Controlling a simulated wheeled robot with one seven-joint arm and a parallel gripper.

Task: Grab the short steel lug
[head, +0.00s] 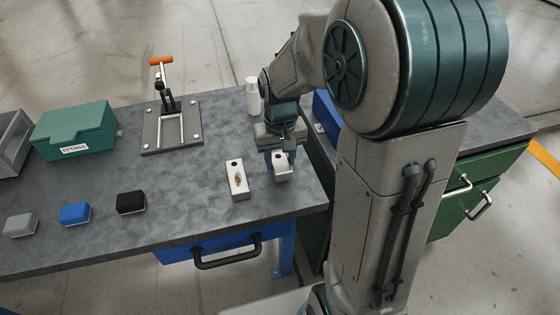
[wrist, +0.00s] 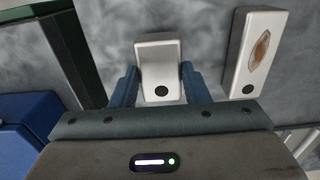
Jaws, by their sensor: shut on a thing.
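The short steel lug (head: 281,171) is a small pale block with a dark round hole. My gripper (head: 280,158) is over it near the right end of the bench. In the wrist view the lug (wrist: 160,72) sits between the two blue fingers of my gripper (wrist: 158,82), which are shut on its sides. I cannot tell whether the lug touches the bench top.
The grey bench top (head: 185,195) holds a grey block (head: 20,225), a blue block (head: 75,214), a black block (head: 131,202), a green fittings box (head: 75,130) and a toggle clamp on a plate (head: 150,140). A white bottle (head: 253,96) stands behind my gripper.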

